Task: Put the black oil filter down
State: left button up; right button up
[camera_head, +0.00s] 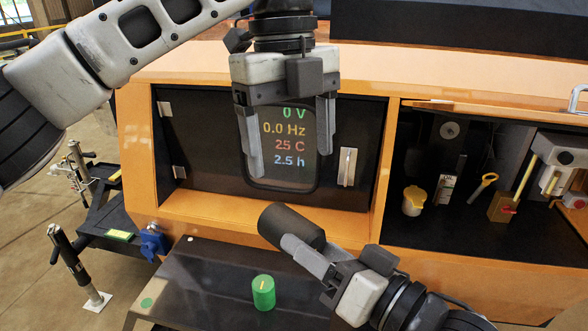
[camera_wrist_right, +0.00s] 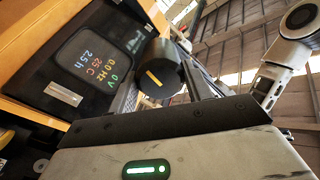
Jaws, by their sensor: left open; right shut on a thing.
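The black oil filter (camera_head: 291,227) is a dark cylinder held tilted above the dark shelf (camera_head: 205,285) in front of the orange machine. My right gripper (camera_head: 312,252) is shut on it. In the right wrist view the filter (camera_wrist_right: 160,70) shows an end with a yellow stripe, between my right gripper's fingers (camera_wrist_right: 180,85). My left gripper (camera_head: 290,150) is open and empty, pointing down in front of the display panel, above the filter. The filter's far side is hidden in the head view.
A green cylinder (camera_head: 263,292) with a yellow mark stands on the shelf below the filter. A green disc (camera_head: 147,302) marks the shelf's left side. The open compartment at right holds a yellow-lidded cup (camera_head: 414,200) and a yellow-handled tool (camera_head: 484,186). Bare shelf lies left of the green cylinder.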

jog(key=shift+r, duration=0.1)
jog(key=shift+c, duration=0.6)
jog(key=shift+a, duration=0.1)
jog(key=w+a+f+n+g+y, duration=0.1)
jog(key=g, duration=0.1)
jog(key=w+a+f+n+g+y, duration=0.1)
jog(key=f+n+y, duration=0.1)
jog(key=shift+w+a+g, duration=0.25)
jog(key=shift+w+g, duration=0.1)
jog(key=shift+g, duration=0.05)
jog(key=shift+w+a+f+n, duration=0.1)
jog(key=shift+w+f+n, duration=0.1)
jog(key=shift+f+n, duration=0.1)
pick_arm(q)
jog(key=shift+r, duration=0.35)
jog(key=shift+c, duration=0.2)
jog(key=s+a+f+n+t, duration=0.6)
jog(key=s+f+n+t, duration=0.2)
jog(key=f+n+t, duration=0.25)
jog(key=x, duration=1.1)
jog(key=shift+w+m, duration=0.15)
jog(key=shift+m, duration=0.2)
pick_arm(e)
jog(key=shift+w+a+f+n+g+y, duration=0.3)
jog(key=shift+a+f+n+g+y, duration=0.2)
jog(key=shift+g+y, duration=0.3)
pick_arm(q)
jog(key=shift+r, duration=0.15)
